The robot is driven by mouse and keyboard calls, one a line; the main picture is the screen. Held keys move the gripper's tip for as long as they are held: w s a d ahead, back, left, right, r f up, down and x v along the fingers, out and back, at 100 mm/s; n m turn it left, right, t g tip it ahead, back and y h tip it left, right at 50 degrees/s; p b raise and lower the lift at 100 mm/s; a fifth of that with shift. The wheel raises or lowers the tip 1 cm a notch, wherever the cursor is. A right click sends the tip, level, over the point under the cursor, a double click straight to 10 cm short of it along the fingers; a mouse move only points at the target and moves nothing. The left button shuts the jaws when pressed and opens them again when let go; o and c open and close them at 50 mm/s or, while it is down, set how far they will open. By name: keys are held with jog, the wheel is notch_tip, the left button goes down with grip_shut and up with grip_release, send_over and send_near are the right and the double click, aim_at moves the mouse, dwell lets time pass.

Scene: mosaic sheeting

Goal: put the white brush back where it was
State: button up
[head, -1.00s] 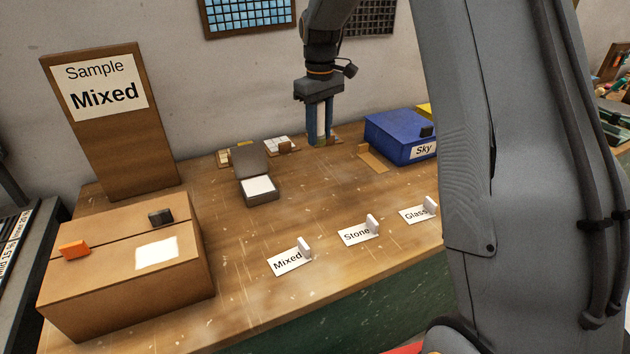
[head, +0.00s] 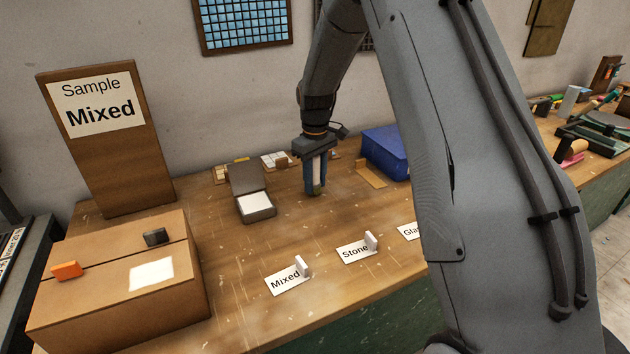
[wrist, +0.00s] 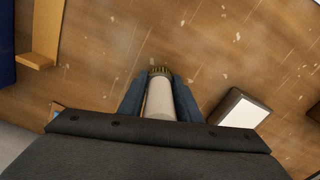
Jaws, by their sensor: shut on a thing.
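My gripper (head: 315,192) is shut on the white brush (head: 316,172), which hangs upright between the two blue fingers over the middle of the table. In the wrist view the brush (wrist: 159,98) shows a pale handle between the fingers and a dark yellowish bristle end pointing away from the gripper. The bristle end is close to the tabletop, and I cannot tell whether it touches. The place where the brush was before is not marked in these frames.
An open grey box with a white pad (head: 254,204) stands just left of my gripper. A blue bin (head: 383,150) and a small wooden stand (head: 370,178) are to the right. Label cards Mixed (head: 288,281) and Stone (head: 355,250) stand in front. Bare tabletop lies between.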

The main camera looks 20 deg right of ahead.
jog(key=shift+f, duration=0.3)
jog(key=shift+f, duration=0.15)
jog(key=o, duration=1.1)
jog(key=shift+o, duration=0.2)
notch_tip(320, 180, up, 12)
jog(key=b, duration=0.3)
jog(key=shift+s, duration=0.4)
jog(key=s+f+m, duration=0.2)
jog(key=s+f, duration=0.1)
jog(key=s, duration=0.7)
jog(key=s+f+m, duration=0.2)
jog(key=s, duration=0.8)
jog(key=s+f+m, duration=0.1)
jog(key=s+f, duration=0.2)
jog(key=s, duration=0.7)
jog(key=shift+a+f+m+t, duration=0.15)
jog(key=shift+f+m+t, duration=0.15)
jog(key=shift+m, duration=0.1)
